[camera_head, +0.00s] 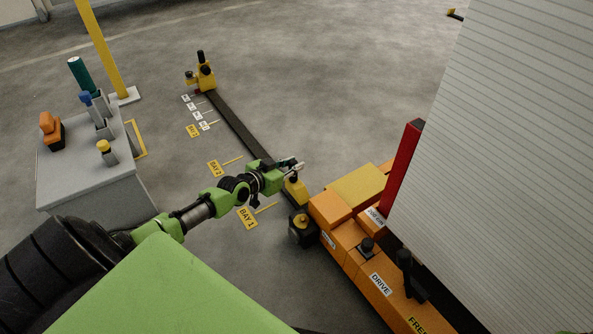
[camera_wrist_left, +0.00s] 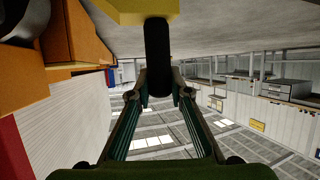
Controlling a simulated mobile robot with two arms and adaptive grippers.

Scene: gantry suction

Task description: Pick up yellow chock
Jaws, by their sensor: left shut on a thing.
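The yellow chock (camera_head: 296,190) is by the near end of the dark floor rail, beside the orange machine. In the left wrist view, its yellow body (camera_wrist_left: 130,8) fills the top edge, with a black upright handle (camera_wrist_left: 158,45) joined to it. My left gripper (camera_head: 294,166) reaches in from the left in the head view. Its fingers (camera_wrist_left: 158,85) are shut on the black handle. I cannot tell whether the chock touches the floor or rail. My right gripper is not in view.
The orange machine (camera_head: 350,190) with a DRIVE label and a large ribbed white panel (camera_head: 510,150) stands close on the right. The dark rail (camera_head: 235,125) runs to a yellow stop (camera_head: 205,75). A grey cabinet (camera_head: 75,175) stands left. Open floor lies beyond.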

